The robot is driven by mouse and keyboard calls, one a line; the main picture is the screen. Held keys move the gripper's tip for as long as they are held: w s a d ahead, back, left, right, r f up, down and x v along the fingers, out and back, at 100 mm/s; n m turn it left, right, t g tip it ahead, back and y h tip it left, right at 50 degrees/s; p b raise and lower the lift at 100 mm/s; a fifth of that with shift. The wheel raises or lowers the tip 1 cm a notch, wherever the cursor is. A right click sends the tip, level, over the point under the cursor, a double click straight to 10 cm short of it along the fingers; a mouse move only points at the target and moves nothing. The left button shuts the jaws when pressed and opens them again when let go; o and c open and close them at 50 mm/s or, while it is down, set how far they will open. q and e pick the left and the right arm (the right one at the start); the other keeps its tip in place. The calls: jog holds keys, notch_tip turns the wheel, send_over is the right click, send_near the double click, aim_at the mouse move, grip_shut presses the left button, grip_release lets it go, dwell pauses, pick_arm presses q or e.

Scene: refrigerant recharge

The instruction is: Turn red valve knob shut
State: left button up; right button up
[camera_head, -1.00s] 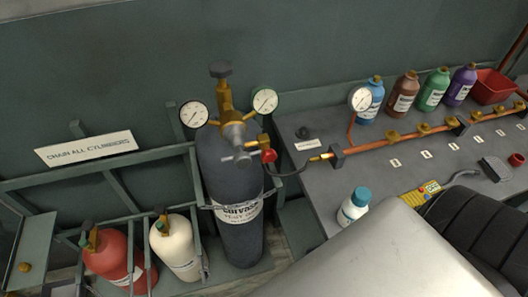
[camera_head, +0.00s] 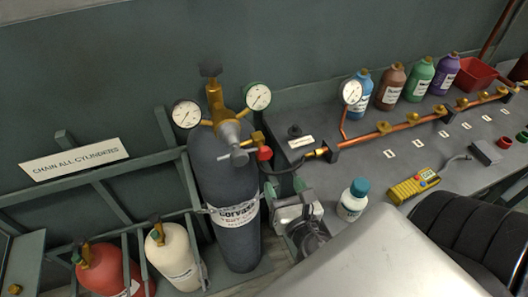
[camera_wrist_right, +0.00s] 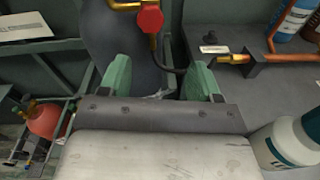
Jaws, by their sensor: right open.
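The red valve knob (camera_head: 264,153) sits on the brass regulator fitting at the right side of the dark grey cylinder (camera_head: 228,180). In the right wrist view the red knob (camera_wrist_right: 149,19) is near the top, beyond the fingertips. My right gripper (camera_head: 287,187), with green fingers, is open and below and slightly right of the knob, apart from it. In the wrist view the right gripper (camera_wrist_right: 159,77) has nothing between its fingers except the hose and cylinder behind. My left gripper is not in view.
A black hose (camera_head: 284,170) runs from the regulator to the copper manifold (camera_head: 400,124) on the grey bench. A white bottle with a blue cap (camera_head: 352,205) stands close right of my gripper. Two gauges top the cylinder. Red and cream cylinders (camera_head: 171,255) stand lower left.

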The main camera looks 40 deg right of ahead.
aim_at(266, 156)
jog(key=w+n+p, duration=0.1)
jog(key=w, duration=0.2)
jog(key=w+d+r, duration=0.1)
jog(key=w, duration=0.2)
jog(key=w+n+t+p, duration=0.1)
jog(key=w, duration=0.2)
jog(key=shift+w+d+r+n+y+p, duration=0.1)
jog(key=shift+d+r+n+y+p, duration=0.1)
jog(key=shift+n+y+p, duration=0.1)
jog(key=shift+w+d+f, duration=0.1)
jog(key=shift+w+d, duration=0.05)
jog(key=shift+w, duration=0.5)
jog(key=shift+c, duration=0.4)
jog(key=c, duration=0.8)
jog(key=shift+c, duration=0.2)
